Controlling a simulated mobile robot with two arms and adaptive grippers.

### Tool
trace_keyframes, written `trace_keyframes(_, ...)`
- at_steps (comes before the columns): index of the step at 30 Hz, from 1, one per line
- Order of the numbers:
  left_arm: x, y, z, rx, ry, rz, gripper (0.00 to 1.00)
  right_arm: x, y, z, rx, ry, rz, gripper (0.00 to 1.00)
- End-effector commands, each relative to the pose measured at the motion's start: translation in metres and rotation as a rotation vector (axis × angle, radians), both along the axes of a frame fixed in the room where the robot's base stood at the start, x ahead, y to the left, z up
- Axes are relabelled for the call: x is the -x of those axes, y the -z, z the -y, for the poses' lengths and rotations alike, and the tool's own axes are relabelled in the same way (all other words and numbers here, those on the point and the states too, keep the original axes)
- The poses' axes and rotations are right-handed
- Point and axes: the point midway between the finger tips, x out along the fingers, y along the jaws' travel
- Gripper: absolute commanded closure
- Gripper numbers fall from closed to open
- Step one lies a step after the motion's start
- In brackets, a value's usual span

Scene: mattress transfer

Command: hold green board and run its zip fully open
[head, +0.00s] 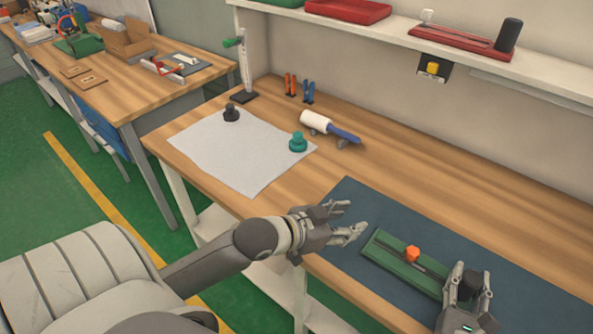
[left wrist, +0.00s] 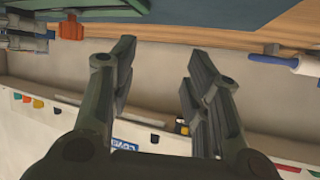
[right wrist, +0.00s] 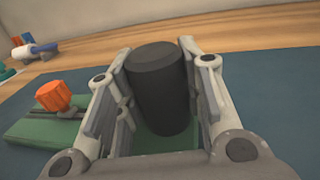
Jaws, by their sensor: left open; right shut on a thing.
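The green board (head: 387,256) lies on the dark blue mat at the front of the bench, with a dark track along it. An orange zip knob (head: 412,254) stands on the track, and it also shows in the right wrist view (right wrist: 55,96). A black upright post (right wrist: 157,85) stands at the board's right end. My right gripper (head: 469,275) is shut on the black post, one finger on each side. My left gripper (head: 346,219) is open and empty, above the mat to the left of the board, apart from the knob.
The blue mat (head: 350,200) is otherwise clear. A grey cloth (head: 230,150) holds a black knob (head: 231,114) and a teal knob (head: 298,142). A white roller (head: 316,121) with a blue handle lies behind. A shelf (head: 400,38) overhangs the back.

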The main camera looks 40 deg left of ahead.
Motion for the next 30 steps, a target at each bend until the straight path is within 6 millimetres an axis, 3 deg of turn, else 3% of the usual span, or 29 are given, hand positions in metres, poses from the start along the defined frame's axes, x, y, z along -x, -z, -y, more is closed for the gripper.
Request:
trace_keyframes(21,-0.044,-0.002,-0.136,-0.097,-0.325,0.029,0.56,0.000,-0.001,0.000,-0.003,0.000,0.003,1.00)
trace_keyframes(30,-0.049,-0.006,-0.170,-0.116,-0.405,0.040,0.56,0.000,-0.001,0.000,-0.003,0.000,0.003,1.00)
